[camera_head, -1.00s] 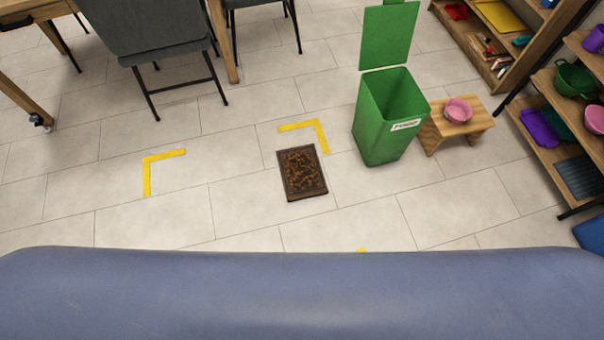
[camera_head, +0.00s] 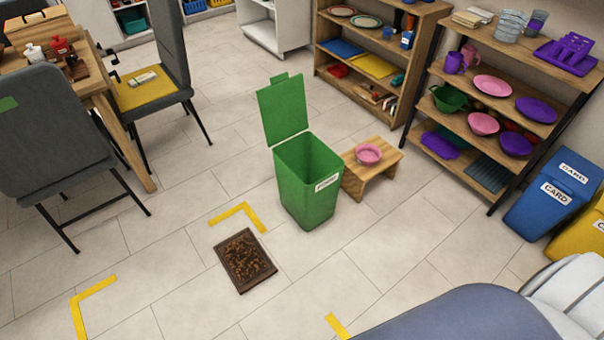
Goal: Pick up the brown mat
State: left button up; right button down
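The brown mat (camera_head: 245,260) lies flat on the tiled floor, a dark rectangle with a mottled brown pattern. It sits among yellow corner marks, close to the one at its upper side (camera_head: 240,214). Nothing covers it.
A green bin (camera_head: 308,185) with its lid up stands just beyond the mat. Beside it is a small wooden stool (camera_head: 372,180) with a pink bowl (camera_head: 368,154).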

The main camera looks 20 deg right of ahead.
aim_at(247, 264)
jog(key=u, duration=0.4)
jog(key=l+u, duration=0.25)
jog(key=u, duration=0.15)
jog(key=i+l+u, duration=0.1)
jog(key=l+u, duration=0.45)
jog(key=u, duration=0.3)
jog(key=l+u, duration=0.25)
jog(key=u, duration=0.15)
jog(key=k+l+u, duration=0.15)
jog(key=u, duration=0.25)
